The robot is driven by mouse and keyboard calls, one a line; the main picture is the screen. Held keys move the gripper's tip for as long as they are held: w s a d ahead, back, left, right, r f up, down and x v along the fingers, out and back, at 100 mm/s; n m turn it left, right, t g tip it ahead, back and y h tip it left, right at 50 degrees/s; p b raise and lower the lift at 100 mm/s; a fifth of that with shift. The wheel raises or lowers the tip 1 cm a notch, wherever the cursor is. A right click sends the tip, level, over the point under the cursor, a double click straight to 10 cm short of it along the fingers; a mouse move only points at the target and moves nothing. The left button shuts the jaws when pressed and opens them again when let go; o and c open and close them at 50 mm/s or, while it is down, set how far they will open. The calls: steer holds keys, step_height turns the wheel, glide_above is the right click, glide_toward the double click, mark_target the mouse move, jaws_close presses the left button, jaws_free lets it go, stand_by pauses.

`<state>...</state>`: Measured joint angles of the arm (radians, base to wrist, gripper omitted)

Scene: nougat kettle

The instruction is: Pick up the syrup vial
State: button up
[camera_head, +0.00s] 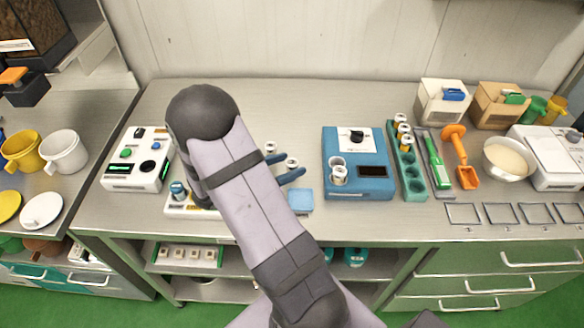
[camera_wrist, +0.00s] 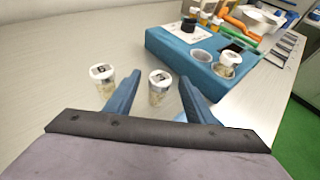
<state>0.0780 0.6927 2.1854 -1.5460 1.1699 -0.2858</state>
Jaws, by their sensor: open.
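My gripper (camera_wrist: 160,78) is open, with blue fingers low over the steel worktop; it also shows in the head view (camera_head: 294,162). A small clear vial (camera_wrist: 159,88) with a white cap and pale contents stands upright between the fingers, a gap on each side. It also shows in the head view (camera_head: 292,165). A second similar vial (camera_wrist: 103,79) stands outside the left finger. A third vial (camera_wrist: 228,65) sits in the blue device (camera_head: 374,181). Several more stand in a green rack (camera_head: 410,176). I cannot read which vial is syrup.
My arm hides part of the worktop left of the vials. The worktop behind the vials is clear.

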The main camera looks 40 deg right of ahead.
mark_target(290, 166)
steer(key=c, duration=1.1)
steer(key=shift+r, duration=0.2)
steer(key=shift+c, duration=0.3)
step_height(290, 166, up, 10)
steer(key=b, duration=0.1)
steer(key=s+d+m+g+p, duration=0.4)
steer(key=s+d, duration=0.3)
steer(key=d, duration=0.2)
steer(key=shift+s+d+f+m+g+y+p, duration=0.3)
steer(key=shift+d+f+g+y+p, duration=0.1)
steer(key=shift+g+p, duration=0.3)
